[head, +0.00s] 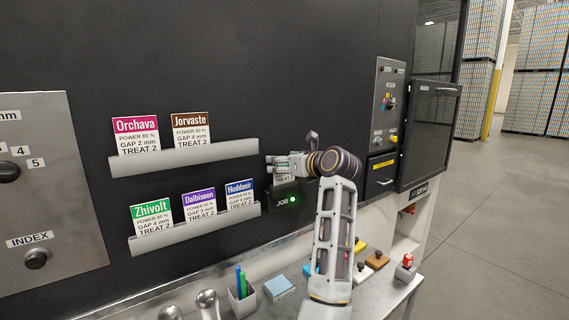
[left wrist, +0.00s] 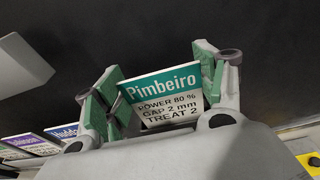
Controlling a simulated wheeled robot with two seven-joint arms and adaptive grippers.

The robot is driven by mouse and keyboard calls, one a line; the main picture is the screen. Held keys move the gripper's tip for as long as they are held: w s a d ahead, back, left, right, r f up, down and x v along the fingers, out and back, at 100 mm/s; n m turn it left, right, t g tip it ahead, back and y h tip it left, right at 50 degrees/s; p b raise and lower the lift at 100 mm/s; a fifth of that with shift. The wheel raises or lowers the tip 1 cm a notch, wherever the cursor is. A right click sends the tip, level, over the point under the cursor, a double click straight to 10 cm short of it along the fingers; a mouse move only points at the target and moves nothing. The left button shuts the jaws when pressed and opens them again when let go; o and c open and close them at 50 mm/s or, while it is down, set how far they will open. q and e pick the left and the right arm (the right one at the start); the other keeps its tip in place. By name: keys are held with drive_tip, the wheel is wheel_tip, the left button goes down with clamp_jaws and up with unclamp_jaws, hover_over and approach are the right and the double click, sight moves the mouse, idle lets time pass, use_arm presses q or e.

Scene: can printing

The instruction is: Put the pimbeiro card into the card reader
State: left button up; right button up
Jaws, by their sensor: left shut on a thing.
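The Pimbeiro card (left wrist: 162,94), white with a teal top band, is between the green-padded fingers of my left gripper (left wrist: 155,88) in the left wrist view. It looks slightly tilted there. In the head view my left gripper (head: 284,164) is shut on the card (head: 285,180), whose lower part shows just below the fingers. The card reader (head: 280,203), a dark box marked JOB with a green light, is directly below the card on the dark wall. I cannot tell whether the card's lower edge touches or enters the reader. My right gripper is not in view.
An upper rack (head: 185,158) holds Orchava and Jorvaste cards. A lower rack (head: 195,229) holds Zhivolt, Dalbiseon and Huddawir cards, close left of the reader. A shelf below carries a pen cup (head: 242,299), a blue pad (head: 279,288) and stamps (head: 377,260). A control panel (head: 388,105) is to the right.

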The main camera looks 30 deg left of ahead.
use_arm(q)
drive_tip(key=shift+f, duration=0.25)
drive_tip(key=o, duration=1)
drive_tip(key=shift+d, duration=0.1)
drive_tip(key=shift+r, duration=0.1)
drive_tip(key=shift+r+p, duration=1.85)
drive_tip(key=shift+r, duration=0.65)
drive_tip(key=shift+p, duration=0.45)
drive_tip(key=shift+r+p, duration=2.15)
drive_tip(key=shift+r, duration=0.75)
